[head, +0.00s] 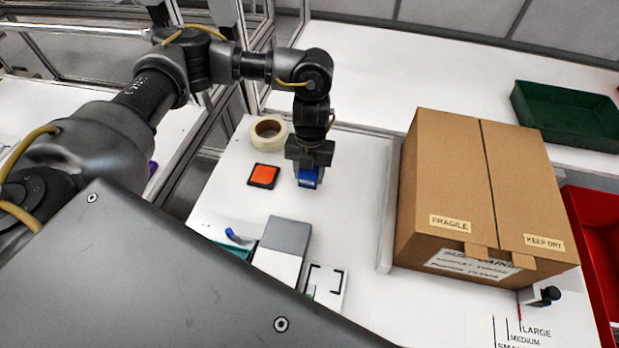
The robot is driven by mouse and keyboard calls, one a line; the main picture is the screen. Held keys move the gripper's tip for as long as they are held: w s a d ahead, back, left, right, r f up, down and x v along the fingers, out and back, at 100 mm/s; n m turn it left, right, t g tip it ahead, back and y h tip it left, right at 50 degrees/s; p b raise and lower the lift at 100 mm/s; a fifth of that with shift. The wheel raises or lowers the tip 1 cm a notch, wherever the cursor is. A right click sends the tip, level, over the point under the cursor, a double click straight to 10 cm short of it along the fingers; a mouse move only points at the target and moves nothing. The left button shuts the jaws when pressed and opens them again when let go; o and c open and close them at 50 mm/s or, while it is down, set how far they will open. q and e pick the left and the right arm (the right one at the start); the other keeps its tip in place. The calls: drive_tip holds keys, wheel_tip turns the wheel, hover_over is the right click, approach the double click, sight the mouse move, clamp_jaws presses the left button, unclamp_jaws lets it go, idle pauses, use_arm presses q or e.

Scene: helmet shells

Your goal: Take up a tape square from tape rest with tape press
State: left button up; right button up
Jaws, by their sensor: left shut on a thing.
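My left gripper (309,158) points down over the white table, shut on a blue block-like tool (308,178), which looks like the tape press. Its lower end is close to the table top; I cannot tell if it touches. A flat orange square in a black frame (264,175) lies just left of the blue tool, apart from it. A roll of cream tape (269,132) lies behind the orange square. No piece clearly reads as the tape rest or a loose tape square. My right gripper is out of view.
A closed cardboard box (450,170) with FRAGILE and KEEP DRY labels stands right. A grey-white block (287,240) and a black-marked plate (327,283) are in front. A green tray (565,115) and red bin (600,235) are at the right. Bare table lies between tool and box.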

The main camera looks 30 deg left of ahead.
use_arm(q)
drive_tip(key=s+d+r+b, duration=0.1)
drive_tip(key=s+d+r, duration=0.1)
drive_tip(key=d+r, duration=0.3)
drive_tip(key=s+d+r+b, duration=0.1)
drive_tip(key=s+d+r, duration=0.2)
drive_tip(key=d+r, duration=0.2)
drive_tip(key=d, duration=0.3)
drive_tip(key=shift+s, duration=0.3)
drive_tip(key=shift+r, duration=0.1)
drive_tip(key=o, duration=0.5)
drive_tip(key=shift+c, duration=1.5)
drive_tip(key=shift+w+a+r+n, duration=0.1)
drive_tip(key=shift+a+n, duration=0.1)
drive_tip(key=shift+n, duration=0.1)
drive_tip(key=w+a+r+n+t, duration=0.1)
drive_tip(key=w+a+r+n, duration=0.1)
drive_tip(key=n, duration=0.7)
drive_tip(key=w+a+r+n+t, duration=0.1)
drive_tip(key=a+r+n, duration=0.4)
drive_tip(key=n, duration=0.5)
drive_tip(key=w+a+r+n, duration=0.2)
drive_tip(key=a+r+n, duration=0.2)
drive_tip(key=n, duration=0.6)
drive_tip(key=shift+w+a+t, duration=0.4)
drive_tip(key=shift+a, duration=0.05)
